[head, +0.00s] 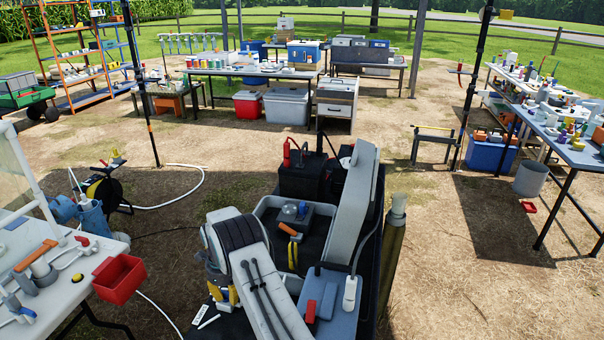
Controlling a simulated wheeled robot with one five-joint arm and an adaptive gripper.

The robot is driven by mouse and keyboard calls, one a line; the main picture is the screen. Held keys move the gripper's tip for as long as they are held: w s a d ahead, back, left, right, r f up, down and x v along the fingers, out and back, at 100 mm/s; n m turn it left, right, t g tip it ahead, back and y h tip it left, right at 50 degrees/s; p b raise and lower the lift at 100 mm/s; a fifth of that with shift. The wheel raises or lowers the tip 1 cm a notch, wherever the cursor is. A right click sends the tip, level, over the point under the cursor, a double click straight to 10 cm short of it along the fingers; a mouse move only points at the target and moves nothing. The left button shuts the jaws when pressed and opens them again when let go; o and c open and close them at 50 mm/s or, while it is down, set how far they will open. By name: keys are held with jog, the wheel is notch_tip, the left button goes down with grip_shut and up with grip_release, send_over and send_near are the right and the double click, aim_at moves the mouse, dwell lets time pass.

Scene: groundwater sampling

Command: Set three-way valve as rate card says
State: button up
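On the white table at the left, a grey fitting with an orange lever (37,257) stands near the edge. It may be the three-way valve, but I cannot tell for sure, and its port markings are too small to read. A white fitting with a red part (82,243) sits beside it. I cannot make out a rate card; a small white tag (201,312) with unreadable dark print lies on the deck of my base. My pale arm links fill the lower middle.
A red bin (118,278) is at the left table's front edge. A hose reel (104,188) and white hose (188,190) lie on the ground beyond. A blue-topped table (560,150) stands right, with a bucket (531,178). The dirt ground between is mostly open.

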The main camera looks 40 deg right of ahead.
aim_at(227, 293)
jog(key=shift+w+d, duration=0.1)
jog(key=shift+d, duration=0.05)
grip_shut()
jog(key=m+b, duration=0.1)
jog(key=m, duration=0.1)
jog(key=shift+m, duration=0.3)
jog(key=shift+w+r+m+b, duration=0.15)
jog(key=shift+m+b, duration=0.35)
jog(key=shift+m, duration=0.6)
jog(key=o, duration=0.5)
grip_release()
jog(key=shift+o, duration=0.2)
notch_tip(227, 293, up, 12)
jog(key=shift+s+a, duration=0.2)
